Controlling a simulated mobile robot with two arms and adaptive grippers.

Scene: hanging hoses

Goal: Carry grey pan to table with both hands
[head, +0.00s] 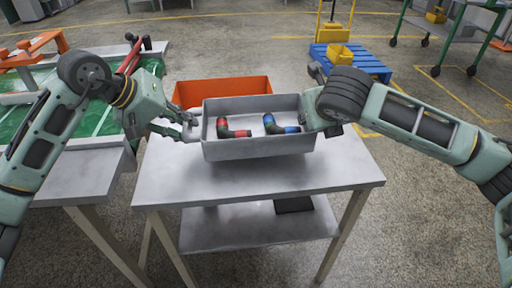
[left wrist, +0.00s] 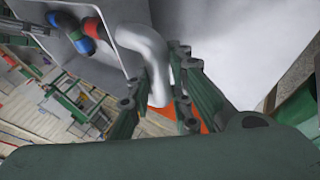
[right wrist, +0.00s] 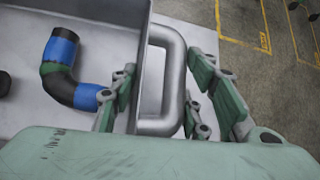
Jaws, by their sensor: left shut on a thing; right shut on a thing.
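The grey pan (head: 258,149) is level over the grey table (head: 260,181); a soft shadow lies below it, but I cannot tell if it touches. My left gripper (head: 189,126) is shut on the pan's left handle, a silver bar in the left wrist view (left wrist: 150,55). My right gripper (right wrist: 165,108) is shut on the right handle (right wrist: 176,75); in the head view its fingers are mostly hidden by my right arm.
An orange bin (head: 222,89) stands just behind the pan. A second table with a green top (head: 85,130) is at left. A blue pallet (head: 350,62) with yellow items is behind at right. The table's front is bare; a dark item (head: 294,204) lies on its lower shelf.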

